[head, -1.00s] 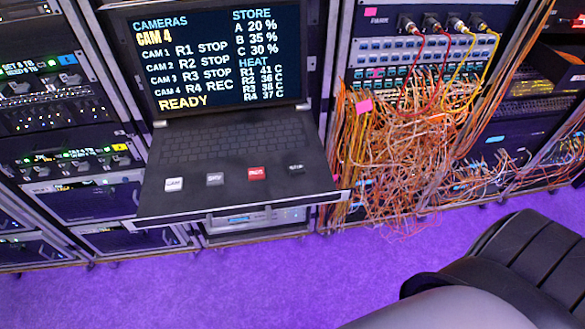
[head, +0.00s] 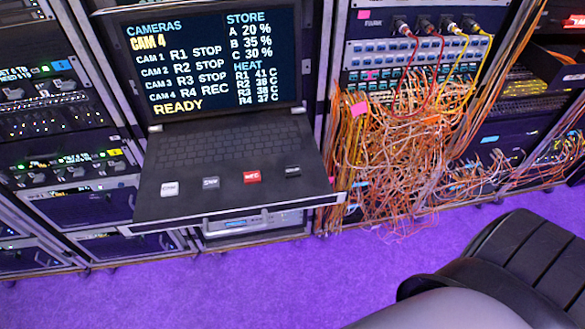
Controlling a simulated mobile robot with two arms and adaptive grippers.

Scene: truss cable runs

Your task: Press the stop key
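A pull-out console drawer (head: 185,218) in the rack holds a dark keyboard (head: 220,145). Along its front edge sit a white key (head: 170,188), a grey key (head: 211,183), a red key (head: 252,177) and a black key (head: 292,171). Their labels are too small to read surely, so I cannot tell which is the stop key. The screen (head: 212,60) above shows CAM 4 highlighted, R1 to R3 STOP, R4 REC and READY. Neither gripper is in view, and nothing covers the keys.
Racks stand on both sides. A dense tangle of orange cables (head: 400,165) hangs right of the drawer, below a patch panel (head: 410,50) with red and yellow leads. A pink tag (head: 359,109) hangs there.

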